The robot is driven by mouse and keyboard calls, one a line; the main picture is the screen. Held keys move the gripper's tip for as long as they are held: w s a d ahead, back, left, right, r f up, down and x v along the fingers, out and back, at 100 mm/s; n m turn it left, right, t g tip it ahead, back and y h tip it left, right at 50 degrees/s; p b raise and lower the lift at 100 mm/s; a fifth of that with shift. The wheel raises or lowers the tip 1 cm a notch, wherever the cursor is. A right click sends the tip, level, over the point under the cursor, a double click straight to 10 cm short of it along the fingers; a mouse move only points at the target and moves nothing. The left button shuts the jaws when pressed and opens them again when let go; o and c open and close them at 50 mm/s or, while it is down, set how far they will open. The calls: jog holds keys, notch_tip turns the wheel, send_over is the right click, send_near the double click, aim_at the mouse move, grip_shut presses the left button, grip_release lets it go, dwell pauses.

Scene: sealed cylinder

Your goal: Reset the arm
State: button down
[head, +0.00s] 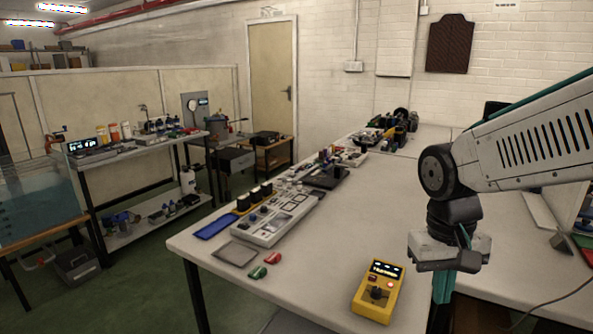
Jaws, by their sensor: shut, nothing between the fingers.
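My gripper (446,262) hangs from the end of my arm at the right of the head view. It points down over the right part of the workbench (345,215) and its fingers are shut and empty. A yellow handheld box (378,291) with a small display, a dark knob and a lit red light lies on the bench, left of and below my gripper in the picture. No sealed cylinder can be made out.
A long grey panel (268,219) with switches lies along the bench's left edge. Green (257,272) and red (273,258) pieces lie near the front corner. Small equipment (385,135) crowds the back. The bench middle is clear. Shelving (150,150) stands at left.

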jog(key=s+d+r+t+y, duration=0.1)
jog(key=s+r, duration=0.3)
jog(key=s, duration=0.9)
jog(key=shift+d+t, duration=0.5)
jog(key=shift+d, duration=0.2)
